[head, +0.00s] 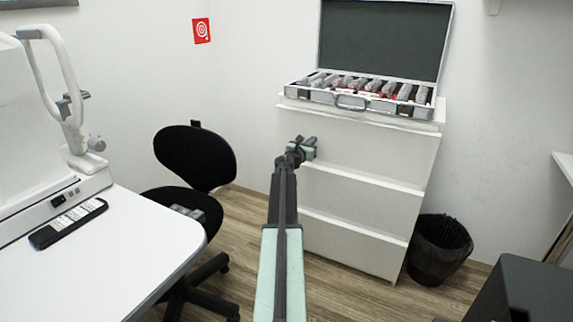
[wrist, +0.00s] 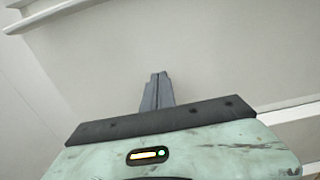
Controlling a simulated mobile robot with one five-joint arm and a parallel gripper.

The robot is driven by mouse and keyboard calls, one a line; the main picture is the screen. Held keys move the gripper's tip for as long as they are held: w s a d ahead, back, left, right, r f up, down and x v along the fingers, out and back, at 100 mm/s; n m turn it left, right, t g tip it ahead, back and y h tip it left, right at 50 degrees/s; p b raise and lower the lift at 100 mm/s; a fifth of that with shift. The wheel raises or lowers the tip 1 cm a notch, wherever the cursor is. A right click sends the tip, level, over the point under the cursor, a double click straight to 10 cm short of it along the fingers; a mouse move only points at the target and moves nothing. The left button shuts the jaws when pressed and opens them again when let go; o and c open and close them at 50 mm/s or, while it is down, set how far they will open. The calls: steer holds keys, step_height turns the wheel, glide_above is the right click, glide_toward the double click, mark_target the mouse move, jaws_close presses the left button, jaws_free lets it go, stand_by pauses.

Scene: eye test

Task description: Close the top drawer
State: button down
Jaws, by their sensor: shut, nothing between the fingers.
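A white chest of drawers (head: 350,215) stands against the back wall. The top drawer's (head: 375,155) plain white front shows below the chest's top edge; I cannot tell for sure whether it stands slightly out. My gripper (head: 308,145) is shut and empty, in front of the left part of the top drawer. In the wrist view the closed fingertips (wrist: 158,78) point at the white drawer front (wrist: 210,50). I cannot tell whether they touch it. The lower drawers look flush, with pale ledges between the fronts.
An open silver case (head: 350,102) with several grey items lies on the chest. A black bin (head: 438,250) stands right of it. A black chair (head: 195,158) and a white table (head: 110,255) with a device are left. Wood floor shows between chair and chest.

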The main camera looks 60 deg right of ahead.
steer(key=shift+d+r, duration=0.2)
steer(key=shift+d, duration=0.3)
steer(key=a, duration=1.1)
steer(key=shift+w+f, duration=0.2)
